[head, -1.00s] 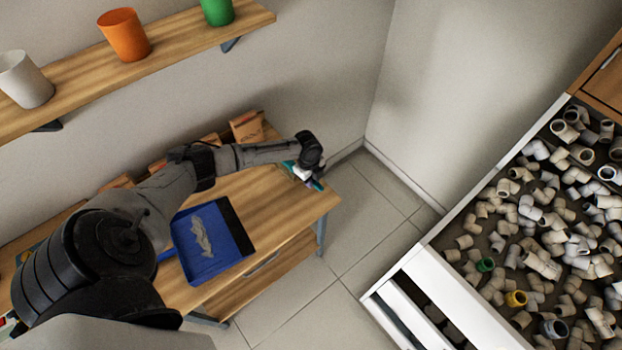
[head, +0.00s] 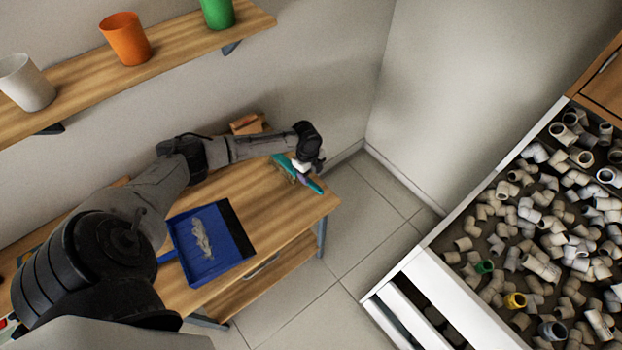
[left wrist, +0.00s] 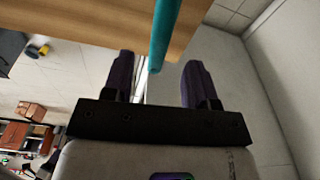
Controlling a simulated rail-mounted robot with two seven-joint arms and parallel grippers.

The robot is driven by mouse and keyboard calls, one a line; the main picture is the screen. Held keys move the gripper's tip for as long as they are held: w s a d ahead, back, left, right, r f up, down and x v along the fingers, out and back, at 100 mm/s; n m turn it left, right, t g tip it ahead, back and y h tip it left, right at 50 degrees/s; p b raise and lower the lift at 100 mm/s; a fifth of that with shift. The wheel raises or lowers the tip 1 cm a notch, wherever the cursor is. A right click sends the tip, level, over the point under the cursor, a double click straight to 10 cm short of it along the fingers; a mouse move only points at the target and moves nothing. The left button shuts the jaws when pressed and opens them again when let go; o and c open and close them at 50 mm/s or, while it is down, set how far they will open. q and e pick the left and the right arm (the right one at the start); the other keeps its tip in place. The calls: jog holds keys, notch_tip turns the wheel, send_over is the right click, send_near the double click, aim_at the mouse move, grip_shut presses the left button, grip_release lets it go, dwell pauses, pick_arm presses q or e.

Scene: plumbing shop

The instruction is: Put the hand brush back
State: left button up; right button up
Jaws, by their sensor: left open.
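The teal hand brush (head: 281,161) lies on the wooden table near its right-hand corner in the head view. Its teal handle also shows at the top of the left wrist view (left wrist: 164,32), at the table's edge. My left gripper (head: 308,166) is over the brush's right part and hides some of it. In the left wrist view my left gripper (left wrist: 166,75) is open, with its dark fingers apart and the handle's end just ahead of the gap. I cannot tell whether a finger touches it. My right gripper is in neither view.
A blue dustpan (head: 232,247) with grey debris lies on the wooden table (head: 308,208). A wall shelf (head: 182,38) holds white, orange and green cups. A bin of pipe fittings (head: 430,250) stands right. The floor between table and bin is clear.

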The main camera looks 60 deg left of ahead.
pick_arm(q)
notch_tip(320, 180, up, 9)
jog(key=shift+a, duration=0.45)
jog(key=shift+s, duration=0.1)
